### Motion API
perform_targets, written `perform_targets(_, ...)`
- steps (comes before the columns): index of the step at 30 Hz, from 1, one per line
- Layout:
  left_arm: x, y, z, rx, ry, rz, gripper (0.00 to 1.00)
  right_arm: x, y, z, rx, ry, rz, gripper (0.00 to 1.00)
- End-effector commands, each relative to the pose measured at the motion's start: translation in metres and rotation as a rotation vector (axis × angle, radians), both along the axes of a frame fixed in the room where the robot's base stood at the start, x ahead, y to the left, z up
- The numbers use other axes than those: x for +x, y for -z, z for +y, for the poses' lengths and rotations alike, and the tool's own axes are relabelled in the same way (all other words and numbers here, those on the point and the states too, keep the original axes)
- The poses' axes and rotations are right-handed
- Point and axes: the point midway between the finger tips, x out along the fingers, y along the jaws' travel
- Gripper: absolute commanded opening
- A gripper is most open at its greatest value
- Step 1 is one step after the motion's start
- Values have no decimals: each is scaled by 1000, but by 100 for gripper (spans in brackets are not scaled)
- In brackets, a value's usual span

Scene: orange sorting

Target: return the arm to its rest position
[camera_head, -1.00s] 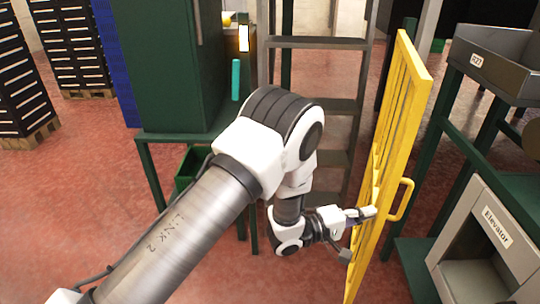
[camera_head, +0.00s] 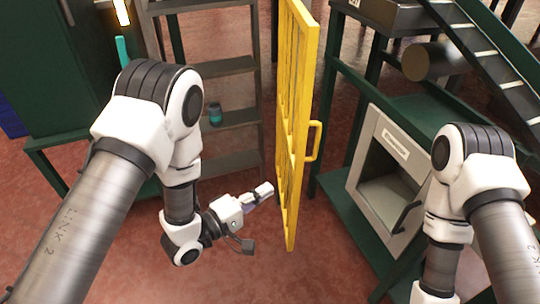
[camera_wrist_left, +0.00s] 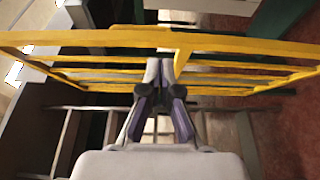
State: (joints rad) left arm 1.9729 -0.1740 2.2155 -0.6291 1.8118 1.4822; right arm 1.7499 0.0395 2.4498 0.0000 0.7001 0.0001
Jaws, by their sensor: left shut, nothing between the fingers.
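My left gripper (camera_head: 264,190) hangs in mid-air beside the yellow gate (camera_head: 306,80), just left of its lower part in the head view. Its fingers are together with nothing between them. The left wrist view also shows the closed fingers (camera_wrist_left: 164,76), with the yellow gate (camera_wrist_left: 100,38) crossing beyond them. I cannot tell whether they touch the gate. My left arm is bent, its elbow at the left of the head view. My right arm shows at the right edge; its gripper is out of view.
A grey shelf rack (camera_head: 226,67) holding a small teal-dark jar (camera_head: 215,117) stands behind the gripper. A green cabinet (camera_head: 45,80) is at the left. A grey elevator box (camera_head: 362,188) and a conveyor (camera_head: 480,50) are at the right. Red floor (camera_head: 300,275) is clear below.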

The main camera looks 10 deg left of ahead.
Motion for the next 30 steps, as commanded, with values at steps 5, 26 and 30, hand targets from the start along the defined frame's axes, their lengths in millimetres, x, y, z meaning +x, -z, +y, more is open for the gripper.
perform_targets(5,-6,18,8,-7,-21,43,0,0,0,0,0,0,0,0)
perform_targets(26,-263,236,186,1443,578,682,0,0,0,0,0,0,0,0)
perform_targets(30,-261,181,185,1458,603,651,0,0,-56,0,0,0,-1,0)
